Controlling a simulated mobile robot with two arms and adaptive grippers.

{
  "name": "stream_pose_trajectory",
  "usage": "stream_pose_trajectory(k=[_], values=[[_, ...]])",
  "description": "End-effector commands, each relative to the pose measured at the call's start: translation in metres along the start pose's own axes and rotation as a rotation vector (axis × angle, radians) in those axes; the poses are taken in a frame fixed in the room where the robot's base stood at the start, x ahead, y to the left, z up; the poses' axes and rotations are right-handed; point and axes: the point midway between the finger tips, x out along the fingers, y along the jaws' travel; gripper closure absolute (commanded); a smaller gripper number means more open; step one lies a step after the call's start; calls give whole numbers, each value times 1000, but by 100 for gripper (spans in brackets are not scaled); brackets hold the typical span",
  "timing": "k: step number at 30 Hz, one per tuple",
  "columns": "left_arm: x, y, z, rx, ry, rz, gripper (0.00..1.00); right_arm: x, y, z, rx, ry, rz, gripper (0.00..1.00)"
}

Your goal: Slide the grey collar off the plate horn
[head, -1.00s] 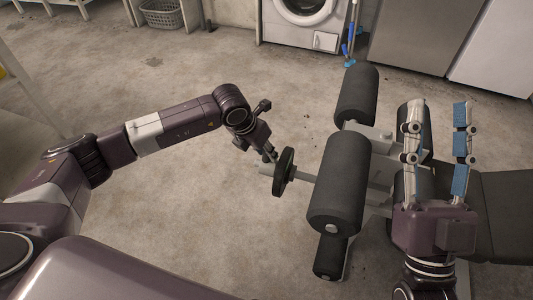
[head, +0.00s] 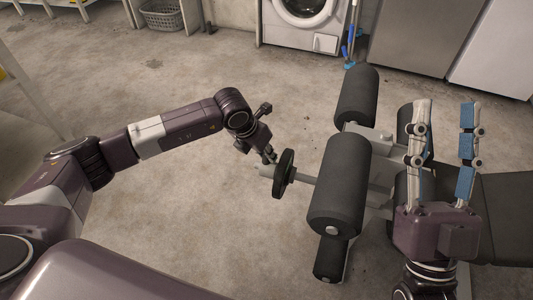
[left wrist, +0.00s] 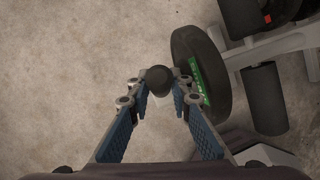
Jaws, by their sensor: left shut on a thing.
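The grey collar (head: 266,170) is on the plate horn (head: 304,178), on the left side of the dark weight plate (head: 284,173). The plate (left wrist: 205,80) also shows in the left wrist view, with a green label. My left gripper (head: 268,156) comes down from above and is shut on the collar. In the left wrist view its fingertips (left wrist: 158,86) close around a dark rounded end, and the fingers hide part of the collar. My right gripper (head: 443,110) is open and empty, fingers pointing up, in front of the bench.
Black foam rollers (head: 341,186) on the bench frame stand just right of the plate. The dark bench pad (head: 503,210) lies at the right. The concrete floor (head: 190,220) left of the horn is clear. A washing machine (head: 304,18) stands at the back.

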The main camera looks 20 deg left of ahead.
Motion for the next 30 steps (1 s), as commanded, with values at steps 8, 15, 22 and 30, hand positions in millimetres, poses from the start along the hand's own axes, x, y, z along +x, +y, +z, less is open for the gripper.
stream_pose_trajectory(k=[8, 15, 22, 30], values=[[-1, 0, 1, 0, -2, 0, 100, 0, 0, 0, 0, -1, 0, 60], [-2, 0, 1, 0, -2, 0, 100, 1, 0, 2, 0, -9, 0, 60], [-4, 0, 2, 0, -2, 0, 100, 2, 1, 11, -1, -50, 1, 60], [-5, 0, 3, 0, -2, 0, 100, 0, 2, 20, -4, -90, 4, 60]])
